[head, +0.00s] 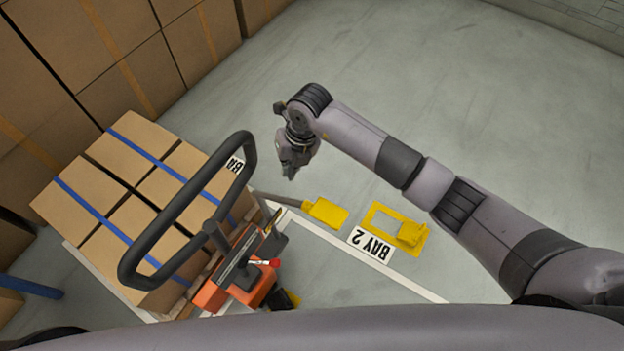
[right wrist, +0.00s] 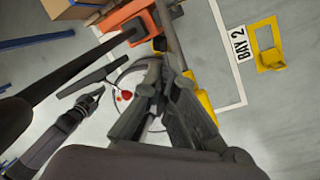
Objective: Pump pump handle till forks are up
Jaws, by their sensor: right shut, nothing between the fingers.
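The orange pallet jack (head: 238,270) stands at the lower left with a black loop handle (head: 187,200). A grey lever with a yellow paddle end (head: 326,212), likely the pump handle, sticks out to its right; the yellow end also shows in the right wrist view (right wrist: 205,97), partly behind my fingers. My right gripper (head: 290,172) is shut and empty, up and left of the paddle in the head view, with a visible gap. My left gripper (right wrist: 97,95) shows small in the right wrist view; its jaws are unclear. The forks are hidden by the load.
Boxes with blue straps (head: 140,185) sit on the jack's load. Tall box stacks (head: 90,60) stand behind. A yellow floor bracket (head: 408,233) lies beside the BAY 2 label (head: 371,245) and white floor line. The grey floor (head: 430,90) beyond my right arm is clear.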

